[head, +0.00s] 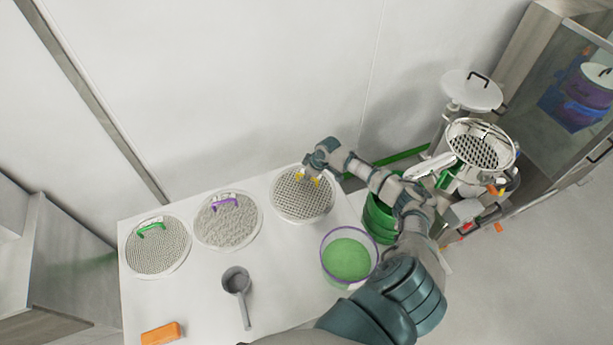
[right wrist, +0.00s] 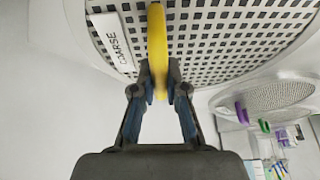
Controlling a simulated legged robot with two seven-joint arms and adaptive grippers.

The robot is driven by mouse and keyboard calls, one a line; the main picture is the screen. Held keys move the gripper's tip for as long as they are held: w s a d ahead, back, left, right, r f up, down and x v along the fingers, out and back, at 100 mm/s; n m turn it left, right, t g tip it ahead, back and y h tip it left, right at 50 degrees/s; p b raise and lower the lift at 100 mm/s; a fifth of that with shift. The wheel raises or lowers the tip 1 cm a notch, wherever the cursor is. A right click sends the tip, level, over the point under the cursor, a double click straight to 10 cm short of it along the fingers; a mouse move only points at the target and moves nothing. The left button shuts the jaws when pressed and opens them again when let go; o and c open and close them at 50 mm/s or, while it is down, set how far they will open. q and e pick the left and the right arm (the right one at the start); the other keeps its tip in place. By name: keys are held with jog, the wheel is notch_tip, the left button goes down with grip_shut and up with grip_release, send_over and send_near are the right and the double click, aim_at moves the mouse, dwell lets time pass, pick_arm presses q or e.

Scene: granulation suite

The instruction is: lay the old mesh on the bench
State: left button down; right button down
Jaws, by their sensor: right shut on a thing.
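A round mesh with a yellow handle (head: 303,200), labelled COARSE in the right wrist view (right wrist: 215,45), is at the right end of the white bench (head: 200,290). My right gripper (head: 318,172) is shut on its yellow handle (right wrist: 157,50). The mesh looks flat and at or just above the bench top; I cannot tell whether it touches. A mesh with a purple handle (head: 228,222) and one with a green handle (head: 157,250) lie to its left on the bench. My left gripper is not in view.
A tub of green granules (head: 347,260) stands at the bench's right side, near green buckets (head: 380,218). A grey scoop (head: 236,282) and orange block (head: 162,333) lie in front. At right stands a machine with an open round perforated top (head: 480,148) and a white lid (head: 472,90).

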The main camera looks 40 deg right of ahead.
jog(key=shift+f, duration=0.3)
jog(key=c, duration=1.1)
grip_release()
jog(key=v, duration=1.2)
jog(key=shift+d+f, duration=0.1)
